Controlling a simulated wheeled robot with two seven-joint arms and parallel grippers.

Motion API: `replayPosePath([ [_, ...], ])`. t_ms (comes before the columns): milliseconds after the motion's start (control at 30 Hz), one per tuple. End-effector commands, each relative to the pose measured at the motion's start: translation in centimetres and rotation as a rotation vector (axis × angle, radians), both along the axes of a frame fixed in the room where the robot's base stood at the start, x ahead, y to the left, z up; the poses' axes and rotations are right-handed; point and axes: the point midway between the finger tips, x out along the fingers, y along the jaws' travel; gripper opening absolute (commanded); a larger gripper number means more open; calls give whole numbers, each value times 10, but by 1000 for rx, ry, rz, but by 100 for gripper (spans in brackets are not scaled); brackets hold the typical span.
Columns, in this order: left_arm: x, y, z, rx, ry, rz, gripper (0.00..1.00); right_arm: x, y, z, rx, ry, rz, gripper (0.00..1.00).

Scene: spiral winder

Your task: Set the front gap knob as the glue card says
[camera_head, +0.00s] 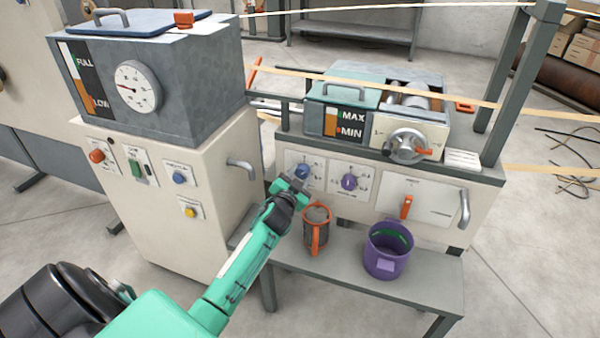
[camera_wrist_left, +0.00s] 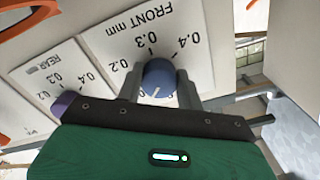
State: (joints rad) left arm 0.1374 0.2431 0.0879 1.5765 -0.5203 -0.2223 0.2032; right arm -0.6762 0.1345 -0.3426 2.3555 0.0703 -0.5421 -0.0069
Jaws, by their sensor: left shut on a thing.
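The front gap knob is blue (camera_wrist_left: 158,78). It sits on a white plate marked FRONT mm (camera_wrist_left: 150,35) with 0.2, 0.3 and 0.4. My left gripper (camera_wrist_left: 158,90) has a finger on each side of the knob and is shut on it. A short white mark shows on the knob, but I cannot tell which value it points at. In the head view, my left gripper (camera_head: 289,184) is at the blue knob (camera_head: 303,170), left of the purple rear knob (camera_head: 348,182). I cannot pick out a readable glue card. My right gripper is out of view.
Below the knobs, a shelf (camera_head: 420,290) bears an orange-handled grey container (camera_head: 316,230) and a purple bucket (camera_head: 388,250). A tall cabinet with a dial (camera_head: 137,86) stands at left. A crank with an orange handle (camera_head: 407,146) sits above right.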

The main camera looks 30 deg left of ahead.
Motion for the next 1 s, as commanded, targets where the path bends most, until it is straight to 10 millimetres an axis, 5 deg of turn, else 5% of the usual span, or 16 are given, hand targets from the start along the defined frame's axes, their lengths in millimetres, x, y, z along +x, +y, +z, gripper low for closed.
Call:
replayPosePath([
  [400,0,0,1,207,50,-1,14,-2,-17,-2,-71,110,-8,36],
  [1000,0,0,0,244,59,-1,14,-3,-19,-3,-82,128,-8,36],
])
